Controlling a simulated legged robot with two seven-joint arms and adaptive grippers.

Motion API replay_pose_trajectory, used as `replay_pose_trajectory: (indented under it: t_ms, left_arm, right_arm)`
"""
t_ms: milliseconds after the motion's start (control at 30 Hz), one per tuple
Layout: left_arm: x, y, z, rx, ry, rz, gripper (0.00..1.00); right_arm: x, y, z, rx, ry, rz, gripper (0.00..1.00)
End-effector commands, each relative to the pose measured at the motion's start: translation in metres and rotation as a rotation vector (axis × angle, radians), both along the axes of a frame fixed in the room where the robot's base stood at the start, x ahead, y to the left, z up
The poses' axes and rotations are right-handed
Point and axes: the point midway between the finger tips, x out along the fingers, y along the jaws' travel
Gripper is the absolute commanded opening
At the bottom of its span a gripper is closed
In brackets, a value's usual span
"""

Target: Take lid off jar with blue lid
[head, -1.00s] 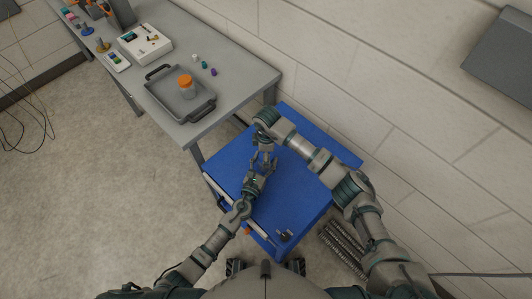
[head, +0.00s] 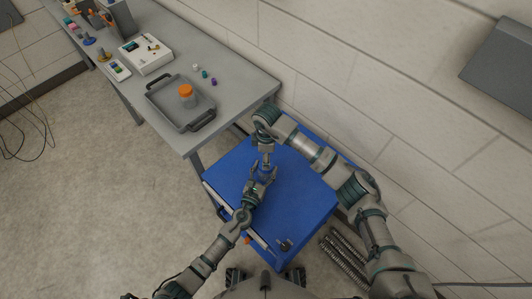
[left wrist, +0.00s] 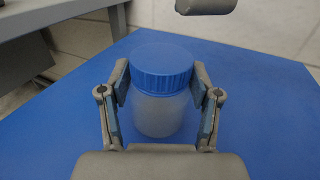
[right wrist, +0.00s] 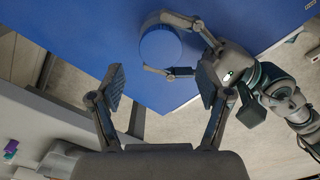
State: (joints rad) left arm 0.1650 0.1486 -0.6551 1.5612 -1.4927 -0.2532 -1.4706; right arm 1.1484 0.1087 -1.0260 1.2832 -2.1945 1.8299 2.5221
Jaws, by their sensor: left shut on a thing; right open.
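The jar stands upright on the blue cart top; its ribbed blue lid (left wrist: 162,66) and pale translucent body (left wrist: 160,112) show in the left wrist view. My left gripper (left wrist: 160,85) is shut on the jar, one finger on each side near the lid's lower edge. The lid is seated on the jar. My right gripper (right wrist: 162,82) is open and empty; the lid (right wrist: 160,48) shows beyond its fingertips in the right wrist view. In the head view my right gripper (head: 266,148) is just above and beyond my left gripper (head: 262,174), which largely hides the jar.
The blue cart top (head: 300,205) is mostly clear, with a small dark item (head: 284,245) near its front corner. A grey bench (head: 240,75) behind holds a tray (head: 165,105) with an orange-lidded jar (head: 187,95), small caps and a white box (head: 146,53). A wall stands at right.

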Motion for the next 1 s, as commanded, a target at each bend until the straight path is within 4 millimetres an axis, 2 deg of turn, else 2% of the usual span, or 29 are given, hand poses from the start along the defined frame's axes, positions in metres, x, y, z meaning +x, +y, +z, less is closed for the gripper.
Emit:
replay_pose_trajectory:
  t_ms: [100, 300, 667, 700, 733, 933, 1000]
  left_arm:
    - [0.0, 0.0, -0.001, 0.0, 0.001, 0.0, 0.0]
    - [0.0, 0.0, -0.001, 0.001, 0.001, 0.0, 0.0]
    - [0.0, 0.0, -0.001, 0.001, 0.001, 0.0, 0.0]
    - [0.0, 0.0, -0.001, 0.001, 0.001, 0.0, 0.0]
    - [0.0, 0.0, -0.001, 0.001, 0.001, 0.0, 0.0]
    - [0.0, 0.0, 0.0, 0.001, 0.001, 0.0, 0.0]
    - [0.0, 0.0, 0.0, 0.001, 0.001, 0.0, 0.0]
  right_arm:
    - [-0.001, 0.0, -0.022, 0.0, 0.004, 0.0, 0.77]
    - [0.0, 0.0, -0.047, 0.001, 0.002, -0.001, 0.77]
    - [0.0, 0.0, -0.055, 0.0, -0.001, 0.001, 0.77]
    - [0.0, 0.0, -0.055, 0.0, -0.001, 0.001, 0.75]
    - [0.0, 0.001, -0.055, 0.0, -0.001, 0.001, 0.67]
    - [0.0, 0.0, -0.055, 0.0, -0.001, 0.0, 0.17]
    - [0.0, 0.0, -0.055, 0.0, -0.001, 0.0, 0.15]
